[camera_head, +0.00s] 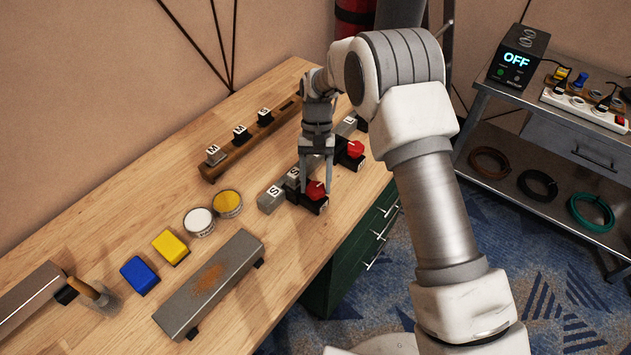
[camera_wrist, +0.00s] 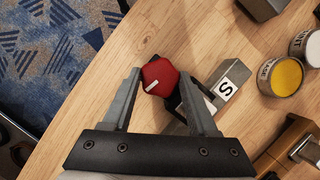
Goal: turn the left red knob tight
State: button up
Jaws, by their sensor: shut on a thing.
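The left red knob (camera_head: 317,190) sits on a small black base near the front edge of the wooden workbench. My gripper (camera_head: 315,186) reaches down over it from above, with a finger on either side. In the wrist view the knob (camera_wrist: 160,74) lies between the tips of my gripper (camera_wrist: 159,75), and the jaws are shut on it. Its white mark points to the lower left there. The knob's black base (camera_wrist: 177,101) is partly hidden by a finger. The right red knob (camera_head: 355,149) stands behind and to the right, apart from my gripper.
Grey lettered blocks (camera_head: 271,198) stand close to the knobs. A wooden rack (camera_head: 236,150) with lettered blocks lies behind. Paint cans (camera_head: 199,222), yellow and blue blocks (camera_head: 139,275) and a grey bar (camera_head: 212,280) are to the left. A metal cart (camera_head: 545,110) stands at right.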

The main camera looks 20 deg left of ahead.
dwell(0.4)
jog(key=o, duration=1.4)
jog(key=p+v, duration=0.1)
jog(key=v, duration=1.6)
jog(key=shift+r, duration=0.2)
